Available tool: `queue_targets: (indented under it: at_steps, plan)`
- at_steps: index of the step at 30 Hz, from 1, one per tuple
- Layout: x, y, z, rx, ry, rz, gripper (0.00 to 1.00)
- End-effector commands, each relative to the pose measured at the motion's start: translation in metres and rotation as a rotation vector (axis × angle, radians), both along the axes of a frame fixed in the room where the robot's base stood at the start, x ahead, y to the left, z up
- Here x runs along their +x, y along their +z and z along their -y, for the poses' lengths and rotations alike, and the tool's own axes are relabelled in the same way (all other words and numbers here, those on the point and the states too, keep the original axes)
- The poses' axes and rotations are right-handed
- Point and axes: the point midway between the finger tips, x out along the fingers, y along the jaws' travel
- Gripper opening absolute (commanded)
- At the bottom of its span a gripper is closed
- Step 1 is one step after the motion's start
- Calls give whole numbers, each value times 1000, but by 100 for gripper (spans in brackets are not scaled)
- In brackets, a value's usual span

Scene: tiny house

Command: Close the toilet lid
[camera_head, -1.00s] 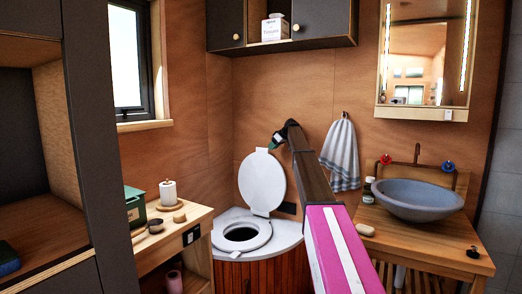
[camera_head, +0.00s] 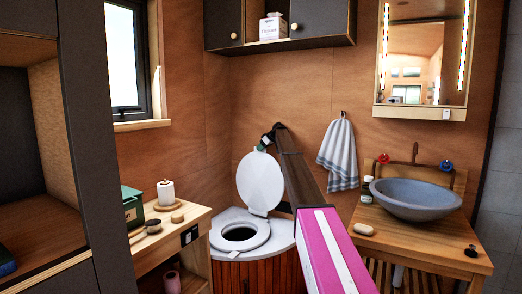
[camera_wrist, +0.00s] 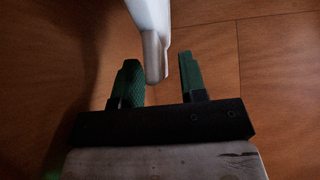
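The white toilet lid (camera_head: 260,183) stands raised, leaning back toward the wall behind the toilet. The white seat ring (camera_head: 241,236) lies flat on the toilet below it, around the dark bowl opening. My gripper (camera_head: 262,149) is at the lid's top edge, small and partly hidden by my arm. In the wrist view, my gripper (camera_wrist: 160,82) is open, its two green fingers apart. The edge of the lid (camera_wrist: 151,40) reaches down between the fingertips. A gap shows on the right side; contact on the left finger cannot be told.
A wooden shelf (camera_head: 140,246) with a green box (camera_head: 134,207) and paper roll (camera_head: 166,192) stands left of the toilet. A grey basin (camera_head: 416,198) on a wooden counter stands right.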

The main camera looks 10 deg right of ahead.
Motion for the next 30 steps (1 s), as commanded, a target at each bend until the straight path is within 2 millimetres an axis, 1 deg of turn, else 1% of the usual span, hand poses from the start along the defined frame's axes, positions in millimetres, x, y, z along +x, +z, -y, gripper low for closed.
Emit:
queue_targets:
  at_steps: [3, 10, 11, 12, 14, 20, 23, 26, 29, 30]
  plan:
    - [3, -5, -4, 0, -1, 1, 39]
    - [3, -5, -4, 0, -1, 1, 39]
    - [3, -5, -4, 0, -1, 1, 32]
    - [3, -5, -4, 0, -1, 1, 19]
    - [3, -5, -4, 0, -1, 1, 0]
    - [3, -5, -4, -2, -1, 4, 0]
    - [-2, -5, -7, -9, -2, 14, 0]
    - [-14, -5, -14, -24, -2, 33, 0]
    - [-32, -5, -26, -48, 0, 68, 0]
    - [-41, -6, -33, -62, 0, 86, 0]
